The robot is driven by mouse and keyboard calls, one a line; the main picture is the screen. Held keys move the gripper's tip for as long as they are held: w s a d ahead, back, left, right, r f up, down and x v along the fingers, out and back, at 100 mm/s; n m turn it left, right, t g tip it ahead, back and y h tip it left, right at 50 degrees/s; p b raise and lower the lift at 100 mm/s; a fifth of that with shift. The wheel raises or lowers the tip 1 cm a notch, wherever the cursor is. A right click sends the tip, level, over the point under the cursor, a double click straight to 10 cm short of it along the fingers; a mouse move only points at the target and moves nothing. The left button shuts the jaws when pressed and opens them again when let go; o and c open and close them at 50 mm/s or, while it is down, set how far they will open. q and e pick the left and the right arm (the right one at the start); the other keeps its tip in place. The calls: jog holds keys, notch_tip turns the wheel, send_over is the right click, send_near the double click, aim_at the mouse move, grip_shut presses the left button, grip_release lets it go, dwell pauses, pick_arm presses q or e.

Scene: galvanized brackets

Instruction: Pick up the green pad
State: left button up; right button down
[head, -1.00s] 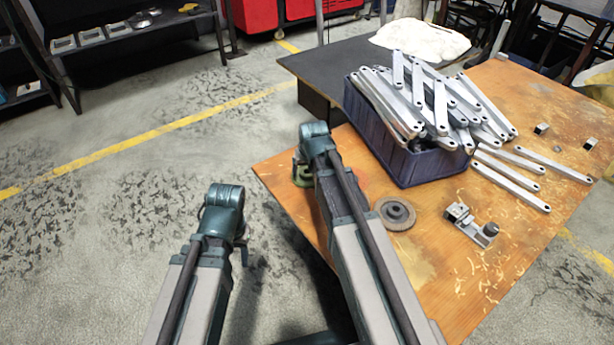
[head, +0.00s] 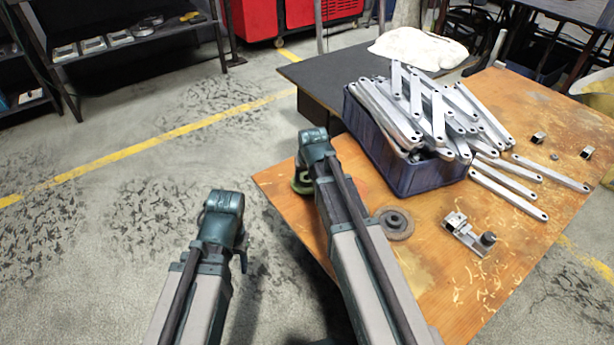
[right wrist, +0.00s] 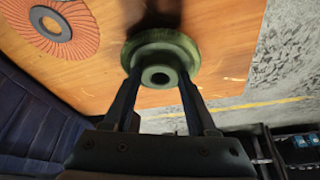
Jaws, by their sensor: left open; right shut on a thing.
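The green pad (head: 301,182) is at the table's near left corner in the head view, partly hidden by my right arm. In the right wrist view the round pad (right wrist: 160,46), with a hollow grey-green hub, sits between the fingers of my right gripper (right wrist: 158,84). That gripper is shut on its hub. I cannot tell whether the pad touches the table. My left gripper (head: 240,260) is open over the floor, left of the table; its fingers are mostly hidden behind its wrist.
A blue bin (head: 405,175) full of metal bars stands close to the right gripper. A red flap disc (right wrist: 62,45) lies beside the pad. A grey disc (head: 408,232), loose bars (head: 508,193) and a small metal fixture (head: 466,236) lie on the wooden table (head: 440,285).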

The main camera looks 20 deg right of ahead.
notch_tip(320, 180, up, 3)
jog(key=shift+f+p, duration=0.1)
jog(key=shift+p, duration=0.9)
jog(key=s+d, duration=0.2)
jog(key=d, duration=0.3)
jog(key=s+d, duration=0.2)
jog(key=d, duration=0.3)
jog(key=s+d, duration=0.1)
jog(key=d, duration=0.4)
jog(key=shift+s+r+p, duration=0.3)
jog(key=shift+s+p, duration=0.05)
jog(key=shift+s, duration=0.05)
